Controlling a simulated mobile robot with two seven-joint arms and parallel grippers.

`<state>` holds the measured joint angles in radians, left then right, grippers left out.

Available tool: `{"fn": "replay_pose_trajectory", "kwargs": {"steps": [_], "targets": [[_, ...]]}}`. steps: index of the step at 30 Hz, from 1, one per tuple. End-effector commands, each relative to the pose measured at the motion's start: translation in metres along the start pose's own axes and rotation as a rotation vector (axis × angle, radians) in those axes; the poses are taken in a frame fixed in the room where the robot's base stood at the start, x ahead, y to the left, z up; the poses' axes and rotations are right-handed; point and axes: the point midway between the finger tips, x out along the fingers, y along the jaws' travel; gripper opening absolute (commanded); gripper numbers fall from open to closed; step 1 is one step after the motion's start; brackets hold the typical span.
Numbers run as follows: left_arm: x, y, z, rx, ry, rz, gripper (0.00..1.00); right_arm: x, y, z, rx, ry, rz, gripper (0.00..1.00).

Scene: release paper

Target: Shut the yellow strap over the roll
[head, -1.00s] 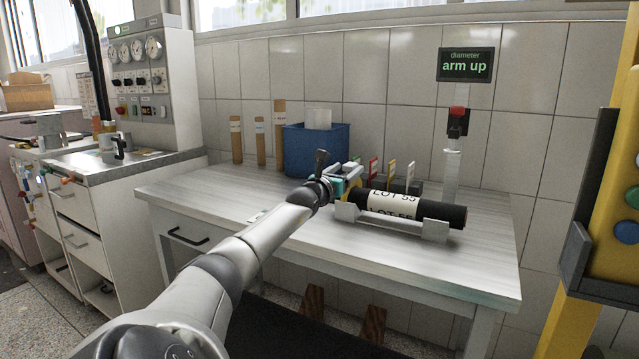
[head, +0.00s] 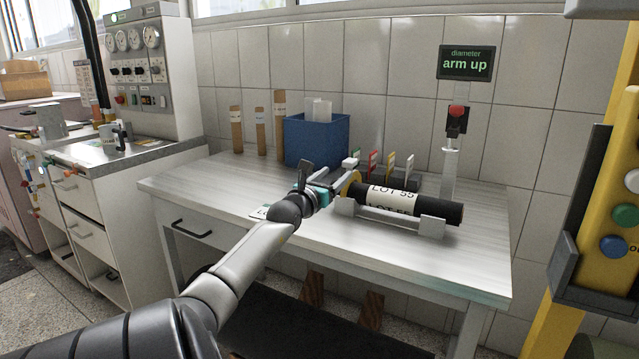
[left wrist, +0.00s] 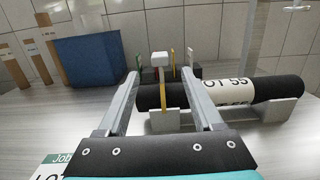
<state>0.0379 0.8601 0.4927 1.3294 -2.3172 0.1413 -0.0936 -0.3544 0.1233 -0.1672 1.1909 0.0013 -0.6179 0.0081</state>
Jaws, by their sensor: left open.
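The black roll (head: 448,212) with a white LOT 55 label lies across a grey two-post cradle (head: 432,228) on the bench. My right gripper is not in view.
A white knob (left wrist: 160,60) stands upright between my fingers in the wrist view. Behind the roll is a rack with coloured tags (head: 390,165). A blue bin (head: 316,140) and brown tubes stand at the back. A sign (head: 466,62) reads "arm up".

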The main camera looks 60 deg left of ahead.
Motion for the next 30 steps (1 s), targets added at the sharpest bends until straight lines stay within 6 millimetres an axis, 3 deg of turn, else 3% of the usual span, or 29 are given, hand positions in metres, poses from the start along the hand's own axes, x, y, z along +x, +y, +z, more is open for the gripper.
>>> {"fn": "replay_pose_trajectory", "kwargs": {"steps": [18,30], "targets": [[-0.063,0.0,0.0,-0.001,0.002,0.001,0.68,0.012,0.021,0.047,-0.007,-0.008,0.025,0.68],[-0.069,0.001,0.0,0.0,0.001,0.001,0.68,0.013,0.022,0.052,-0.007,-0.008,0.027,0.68]]}}
